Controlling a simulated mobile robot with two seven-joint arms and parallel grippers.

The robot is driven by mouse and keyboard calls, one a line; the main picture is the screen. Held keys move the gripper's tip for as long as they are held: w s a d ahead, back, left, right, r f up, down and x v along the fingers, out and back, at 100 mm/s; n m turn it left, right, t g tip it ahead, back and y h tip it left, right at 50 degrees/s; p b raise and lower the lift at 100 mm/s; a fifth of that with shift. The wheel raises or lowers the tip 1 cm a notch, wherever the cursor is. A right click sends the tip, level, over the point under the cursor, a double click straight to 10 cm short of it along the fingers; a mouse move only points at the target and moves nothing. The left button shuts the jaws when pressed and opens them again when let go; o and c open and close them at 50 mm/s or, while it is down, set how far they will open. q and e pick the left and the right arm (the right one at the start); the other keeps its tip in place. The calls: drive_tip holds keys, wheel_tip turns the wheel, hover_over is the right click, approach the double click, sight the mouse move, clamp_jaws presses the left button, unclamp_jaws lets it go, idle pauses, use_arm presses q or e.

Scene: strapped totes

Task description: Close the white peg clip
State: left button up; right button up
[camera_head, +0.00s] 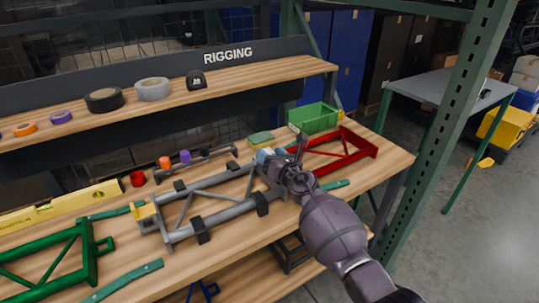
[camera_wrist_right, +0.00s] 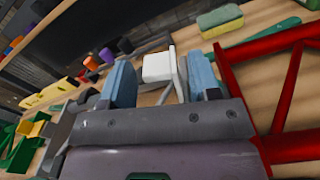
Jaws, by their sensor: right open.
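The white peg clip (camera_wrist_right: 158,67) shows in the right wrist view, between and just beyond my right gripper's two light-blue fingers (camera_wrist_right: 161,78). Part of it stands up and a thin part slants down between the fingers; I cannot tell whether the fingers touch it. In the head view my right gripper (camera_head: 273,155) is over the right end of the grey frame (camera_head: 208,212), and it and the arm hide most of the clip. The right gripper is open. A yellow clip (camera_head: 146,212) sits at the grey frame's left end. My left gripper is not in view.
A red frame (camera_head: 364,140) lies close to the right of my gripper, with a green bin (camera_head: 313,118) behind it. A sponge (camera_head: 260,139) and a dark bar (camera_head: 196,164) lie behind. A green frame (camera_head: 92,262) lies at left. The tape shelf (camera_head: 230,79) rises behind.

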drive_tip(key=shift+s+d+r, duration=0.25)
drive_tip(key=shift+s+d, duration=0.05)
drive_tip(key=shift+s, duration=0.1)
drive_tip(key=p+v, duration=0.3)
drive_tip(key=v, duration=0.6)
drive_tip(key=shift+s+f+p, duration=0.25)
drive_tip(key=shift+p, duration=0.1)
